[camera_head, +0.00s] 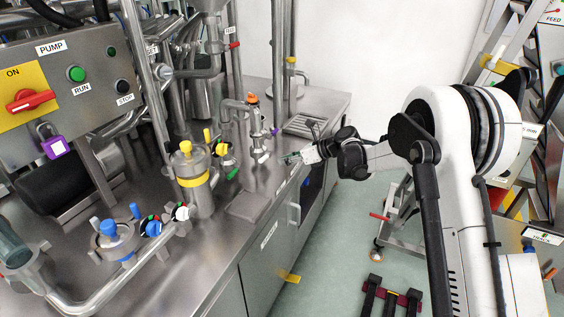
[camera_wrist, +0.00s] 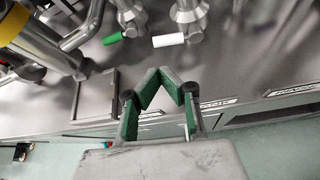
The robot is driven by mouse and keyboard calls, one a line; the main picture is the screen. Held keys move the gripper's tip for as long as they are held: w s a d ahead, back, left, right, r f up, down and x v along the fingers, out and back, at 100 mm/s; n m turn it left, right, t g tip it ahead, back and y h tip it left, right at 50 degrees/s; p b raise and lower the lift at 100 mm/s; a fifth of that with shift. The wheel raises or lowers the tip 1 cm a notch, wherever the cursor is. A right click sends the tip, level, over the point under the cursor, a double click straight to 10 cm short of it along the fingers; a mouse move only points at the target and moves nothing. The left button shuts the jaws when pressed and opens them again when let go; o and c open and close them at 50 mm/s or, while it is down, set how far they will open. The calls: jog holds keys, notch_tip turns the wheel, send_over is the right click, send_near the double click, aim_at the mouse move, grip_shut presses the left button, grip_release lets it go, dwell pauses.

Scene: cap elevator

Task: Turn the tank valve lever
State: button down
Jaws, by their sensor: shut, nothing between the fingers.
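I cannot tell for sure which lever is the tank valve lever. In the wrist view, a green lever (camera_wrist: 113,39) and a white lever (camera_wrist: 169,40) stick out from metal pipe fittings beyond my fingers. The head view shows a green lever (camera_head: 232,173), an orange handle (camera_head: 252,98) and a purple handle (camera_head: 275,132) on the pipework. My gripper (camera_head: 289,158) is over the front edge of the steel counter. In the wrist view its green-padded fingers (camera_wrist: 162,76) are bent inward and shut, empty and apart from both levers.
A steel vessel with a yellow band (camera_head: 194,180) stands on the counter (camera_head: 225,235). A blue-handled valve (camera_head: 150,228) is at the front left, and a pump panel (camera_head: 70,70) at the far left. Open floor (camera_head: 325,255) lies right of the counter.

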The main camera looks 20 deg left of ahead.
aim_at(265, 158)
jog(key=x, duration=0.8)
jog(key=shift+f, duration=0.1)
